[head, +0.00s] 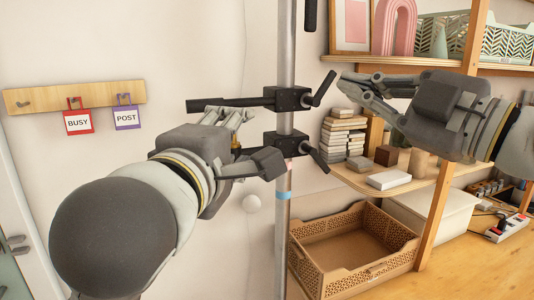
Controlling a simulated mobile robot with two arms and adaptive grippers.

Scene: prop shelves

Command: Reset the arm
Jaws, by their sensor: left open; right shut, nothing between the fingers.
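My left arm comes in from the lower left, and its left gripper (241,137) is in front of the metal pole, near the pole's black clamps. My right gripper (345,83) comes in from the right and points left. Its fingers are closed together and empty, in front of the shelf unit. Both grippers are raised in the air and apart from each other.
A metal pole (285,220) with black clamps (284,98) stands between the grippers. An open brown crate (310,274) sits below on a wooden surface. Shelves at right hold stacked books (340,138), a white box (388,180) and a pink arch (397,27). Two tags hang from a wall rack (50,98).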

